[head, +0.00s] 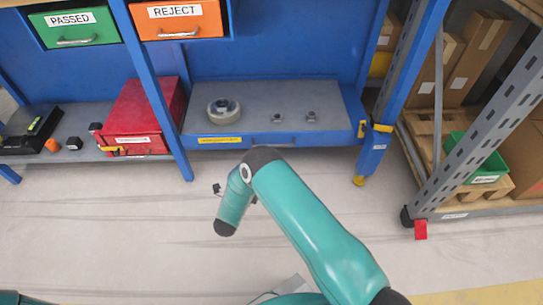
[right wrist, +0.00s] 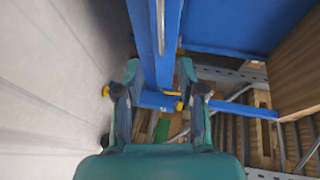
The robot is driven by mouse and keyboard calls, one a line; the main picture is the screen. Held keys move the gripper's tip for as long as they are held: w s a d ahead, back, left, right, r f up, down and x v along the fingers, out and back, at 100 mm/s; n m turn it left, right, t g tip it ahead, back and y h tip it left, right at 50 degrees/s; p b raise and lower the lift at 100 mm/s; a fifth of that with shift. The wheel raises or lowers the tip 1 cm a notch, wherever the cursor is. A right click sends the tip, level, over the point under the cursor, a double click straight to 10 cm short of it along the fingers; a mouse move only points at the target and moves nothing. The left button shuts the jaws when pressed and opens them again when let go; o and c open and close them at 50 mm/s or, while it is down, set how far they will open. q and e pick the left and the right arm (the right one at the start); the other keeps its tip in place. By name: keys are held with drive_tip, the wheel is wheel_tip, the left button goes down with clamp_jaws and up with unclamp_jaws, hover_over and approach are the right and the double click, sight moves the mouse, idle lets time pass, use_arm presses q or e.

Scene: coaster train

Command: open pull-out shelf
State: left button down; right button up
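The pull-out shelf (head: 270,100) is a grey tray with a blue front, a yellow label and a small handle. It sits low in the blue workbench and looks pushed in. A white tape roll (head: 223,110) and two small metal parts (head: 294,117) are on it. My right arm reaches up in front of it; in the head view its gripper is mostly hidden behind the arm. In the right wrist view my right gripper (right wrist: 159,66) is open, its fingers apart on either side of a blue beam with a silver bar (right wrist: 158,20). Contact is unclear. My left gripper is out of view.
A blue post with a yellow catch (head: 378,127) stands right of the shelf. A red box (head: 143,115) is on the lower shelf at left. Green PASSED (head: 75,27) and orange REJECT (head: 177,18) bins are above. A grey rack (head: 480,120) stands at right. Floor in front is clear.

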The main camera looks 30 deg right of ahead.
drive_tip(key=b+x, duration=0.6)
drive_tip(key=x, duration=1)
drive_tip(key=shift+s+d, duration=0.1)
drive_tip(key=shift+d, duration=0.1)
drive_tip(key=shift+w+d, duration=0.25)
drive_tip(key=shift+d, duration=0.05)
clamp_jaws()
